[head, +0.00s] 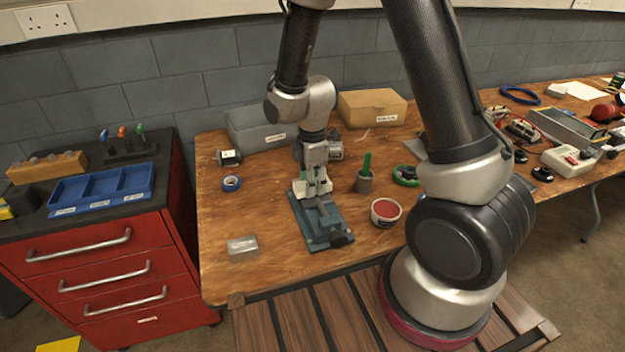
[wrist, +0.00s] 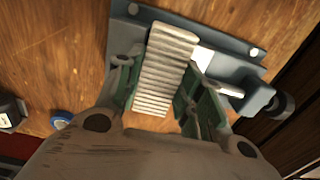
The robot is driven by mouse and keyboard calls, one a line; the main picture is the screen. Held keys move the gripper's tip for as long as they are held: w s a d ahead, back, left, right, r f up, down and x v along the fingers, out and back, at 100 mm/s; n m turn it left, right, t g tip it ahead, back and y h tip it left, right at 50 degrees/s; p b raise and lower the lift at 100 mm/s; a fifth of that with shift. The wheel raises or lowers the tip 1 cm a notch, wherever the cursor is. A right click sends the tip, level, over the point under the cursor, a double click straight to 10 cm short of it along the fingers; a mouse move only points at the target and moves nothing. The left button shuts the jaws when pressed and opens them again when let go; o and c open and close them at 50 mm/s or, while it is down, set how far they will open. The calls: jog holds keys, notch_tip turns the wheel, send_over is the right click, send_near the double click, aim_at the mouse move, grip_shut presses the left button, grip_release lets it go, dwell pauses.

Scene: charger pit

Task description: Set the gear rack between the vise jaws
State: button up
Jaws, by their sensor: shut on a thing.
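The blue-grey vise (head: 322,230) is on the wooden workbench in the head view, its screw end towards the front edge. My gripper (head: 314,186) points down over the rear part of the vise. In the wrist view my gripper (wrist: 160,97) is shut on the gear rack (wrist: 166,62), a pale ribbed bar held between the green-padded fingers. The rack overlies the vise (wrist: 226,42) there, near its jaws. The fingers and the rack hide part of the jaws. I cannot tell whether the rack rests in the gap or hovers above it.

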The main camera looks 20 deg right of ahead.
jog(key=shift+f, duration=0.3)
jog(key=o, duration=1.1)
jog(key=shift+o, duration=0.2)
notch_tip(320, 180, up, 12)
